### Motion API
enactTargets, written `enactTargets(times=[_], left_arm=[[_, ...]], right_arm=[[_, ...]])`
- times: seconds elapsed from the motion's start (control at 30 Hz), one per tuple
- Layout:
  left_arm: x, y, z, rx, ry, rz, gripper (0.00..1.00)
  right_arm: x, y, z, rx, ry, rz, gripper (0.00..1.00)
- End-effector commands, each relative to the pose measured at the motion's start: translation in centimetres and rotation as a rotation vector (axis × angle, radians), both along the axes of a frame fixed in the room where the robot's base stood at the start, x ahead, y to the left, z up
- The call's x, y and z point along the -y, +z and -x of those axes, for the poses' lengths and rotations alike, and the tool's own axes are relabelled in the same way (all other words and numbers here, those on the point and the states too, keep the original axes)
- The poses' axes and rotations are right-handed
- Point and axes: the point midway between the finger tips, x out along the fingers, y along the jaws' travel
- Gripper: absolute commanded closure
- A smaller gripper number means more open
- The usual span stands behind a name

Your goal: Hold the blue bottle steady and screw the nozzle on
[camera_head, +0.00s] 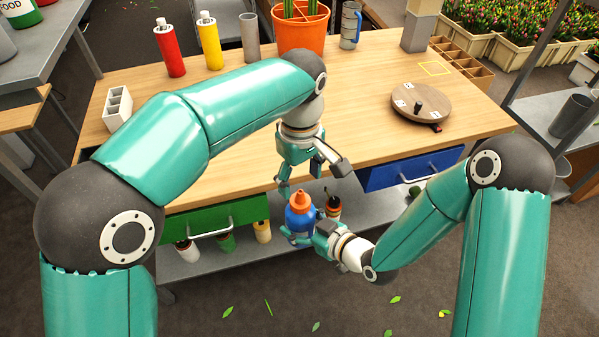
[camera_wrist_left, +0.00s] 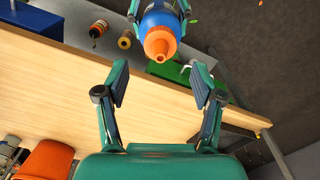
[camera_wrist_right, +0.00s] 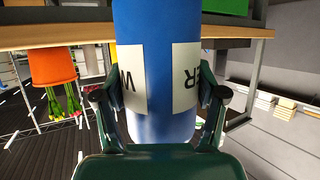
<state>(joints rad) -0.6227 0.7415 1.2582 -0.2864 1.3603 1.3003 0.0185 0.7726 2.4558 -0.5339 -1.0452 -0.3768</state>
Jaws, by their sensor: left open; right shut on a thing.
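The blue bottle (camera_head: 299,222) hangs in front of the table edge, with the orange nozzle (camera_head: 300,200) on its top. My right gripper (camera_head: 308,236) is shut around the bottle's body; in the right wrist view the blue bottle (camera_wrist_right: 158,30) with white labels stands between its fingers. My left gripper (camera_head: 312,178) is open and empty, just above the bottle. In the left wrist view the orange nozzle (camera_wrist_left: 161,45) points toward the camera, beyond the open fingers and apart from them. How tightly the nozzle sits cannot be told.
The wooden table (camera_head: 240,160) has a green drawer (camera_head: 215,222) and a blue drawer (camera_head: 410,170); a grey shelf below holds small bottles. A round wooden turntable (camera_head: 421,103), red bottle (camera_head: 169,48), yellow bottle (camera_head: 209,42) and orange pot (camera_head: 300,32) stand on top. The table's middle is clear.

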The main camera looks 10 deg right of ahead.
Motion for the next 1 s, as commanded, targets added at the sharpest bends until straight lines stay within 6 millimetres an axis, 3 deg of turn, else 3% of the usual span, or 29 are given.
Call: enactTargets(times=[0.43,0.87,1.0], left_arm=[[0.0,-6.0,0.0,-0.001,0.0,-0.002,0.32],[0.0,-7.0,0.0,0.0,0.0,0.0,0.32],[0.0,-6.9,0.0,0.0,0.0,0.0,0.54]], right_arm=[[0.0,0.1,0.0,0.002,0.0,-0.001,1.0],[0.0,0.1,0.0,0.002,0.0,-0.001,1.0],[0.0,0.1,0.0,0.002,-0.001,0.0,1.0]])
